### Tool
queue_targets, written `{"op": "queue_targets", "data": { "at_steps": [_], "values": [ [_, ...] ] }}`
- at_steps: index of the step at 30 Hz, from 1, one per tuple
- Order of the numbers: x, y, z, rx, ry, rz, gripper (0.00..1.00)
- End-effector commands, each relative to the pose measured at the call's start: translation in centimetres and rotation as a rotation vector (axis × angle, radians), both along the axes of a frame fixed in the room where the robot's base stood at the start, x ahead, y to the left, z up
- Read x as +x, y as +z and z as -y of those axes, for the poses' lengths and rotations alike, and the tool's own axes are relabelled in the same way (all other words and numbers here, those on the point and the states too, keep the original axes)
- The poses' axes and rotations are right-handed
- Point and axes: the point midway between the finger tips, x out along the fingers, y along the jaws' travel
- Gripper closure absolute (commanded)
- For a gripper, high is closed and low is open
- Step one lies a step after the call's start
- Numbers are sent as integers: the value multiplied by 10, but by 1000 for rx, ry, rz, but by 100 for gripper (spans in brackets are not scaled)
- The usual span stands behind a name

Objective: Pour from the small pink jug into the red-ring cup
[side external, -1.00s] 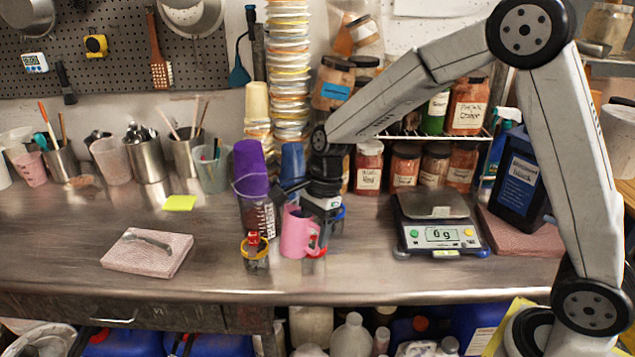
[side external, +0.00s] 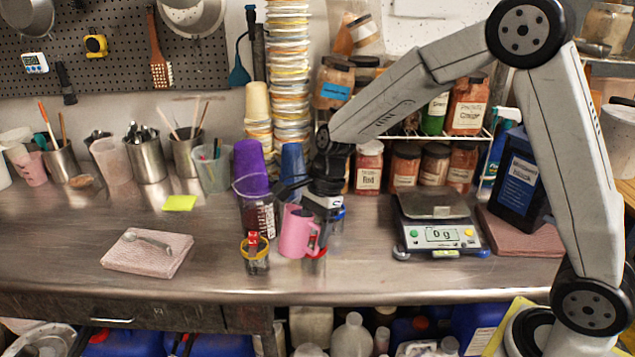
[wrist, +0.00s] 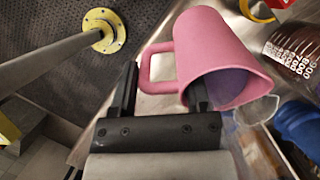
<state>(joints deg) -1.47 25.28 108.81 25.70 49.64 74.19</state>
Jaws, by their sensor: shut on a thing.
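No stream is visible.
A yellow-ring cup (side external: 256,262) with a red object stands left of the jug. A blue-ring cup (side external: 339,214) is behind right. A clear measuring beaker (side external: 262,217) and purple cups (side external: 250,168) stand close behind. A scale (side external: 441,236) sits right; front bench is clear.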

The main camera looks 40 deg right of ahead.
Motion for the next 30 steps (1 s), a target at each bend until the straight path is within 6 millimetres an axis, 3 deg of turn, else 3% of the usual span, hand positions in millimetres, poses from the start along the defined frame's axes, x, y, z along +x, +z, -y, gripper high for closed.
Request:
{"op": "queue_targets", "data": {
  "at_steps": [30],
  "values": [
    [0, -5, 1, 61, 0, -4, 100]
  ]
}}
